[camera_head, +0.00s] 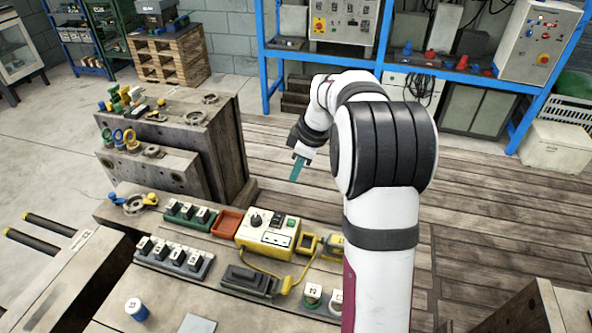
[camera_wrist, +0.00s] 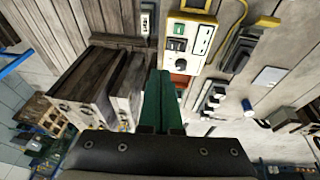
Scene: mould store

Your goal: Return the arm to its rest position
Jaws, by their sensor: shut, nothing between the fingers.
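My white and black arm rises at the right of the head view and bends over to the left. My gripper (camera_head: 299,168) has teal-green fingers and points down, in the air behind the control box and to the right of the large mould block. In the wrist view the green fingers (camera_wrist: 163,88) lie side by side, closed, with nothing held. The control box (camera_head: 268,235), cream with a yellow base, stands on the bench; it also shows in the wrist view (camera_wrist: 191,45). The fingers are apart from everything around them.
The large mould block (camera_head: 180,130) stands left of the gripper, with coloured fittings on top. An orange tray (camera_head: 227,223) and a green rack (camera_head: 188,215) sit near the control box. A blue shelf frame (camera_head: 266,60) stands behind. The wooden slats (camera_head: 285,155) near the gripper look clear.

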